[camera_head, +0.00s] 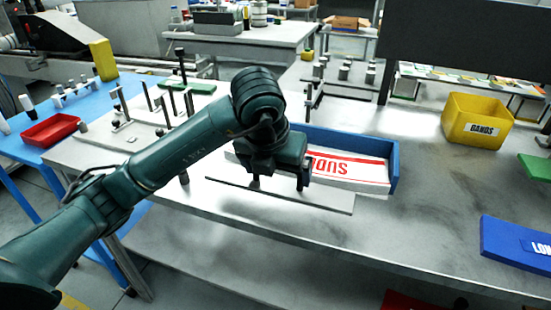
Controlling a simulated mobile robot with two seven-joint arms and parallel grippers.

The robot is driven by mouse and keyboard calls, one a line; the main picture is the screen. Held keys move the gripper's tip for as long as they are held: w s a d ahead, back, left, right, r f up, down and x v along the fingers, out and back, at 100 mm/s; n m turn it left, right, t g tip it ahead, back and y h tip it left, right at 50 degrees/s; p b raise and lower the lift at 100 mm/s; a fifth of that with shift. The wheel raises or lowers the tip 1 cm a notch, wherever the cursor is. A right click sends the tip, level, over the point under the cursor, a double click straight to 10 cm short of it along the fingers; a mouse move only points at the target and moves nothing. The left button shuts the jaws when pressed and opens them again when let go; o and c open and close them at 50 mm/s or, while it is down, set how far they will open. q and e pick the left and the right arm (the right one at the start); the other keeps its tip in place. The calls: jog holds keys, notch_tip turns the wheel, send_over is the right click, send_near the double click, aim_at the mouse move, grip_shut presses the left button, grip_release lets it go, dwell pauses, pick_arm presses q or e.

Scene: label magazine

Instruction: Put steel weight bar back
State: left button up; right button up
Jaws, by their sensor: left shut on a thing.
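The steel weight bar (325,203) is a long, thin grey strip in the head view, lying lengthwise from centre-left to centre-right. My left gripper (279,185) points down and is shut on it near its middle. The bar is in front of the blue label magazine (393,167), near the table's front edge. I cannot tell how high it is above the table. The magazine holds white labels (345,168) with red print, and my gripper hides its left part. My right gripper is not in view.
A yellow BANDS bin (477,120) stands at the right, with a blue bin (517,243) at the near right. Upright posts (170,105) stand on a plate behind my left arm. A red tray (50,130) sits at far left. The metal table (430,190) right of the magazine is clear.

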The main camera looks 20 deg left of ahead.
aim_at(276, 186)
pick_arm(q)
jog(key=shift+f, duration=1.85)
jog(key=shift+f, duration=0.15)
jog(key=o, duration=1.7)
jog(key=shift+f, duration=0.1)
jog(key=shift+s, duration=0.1)
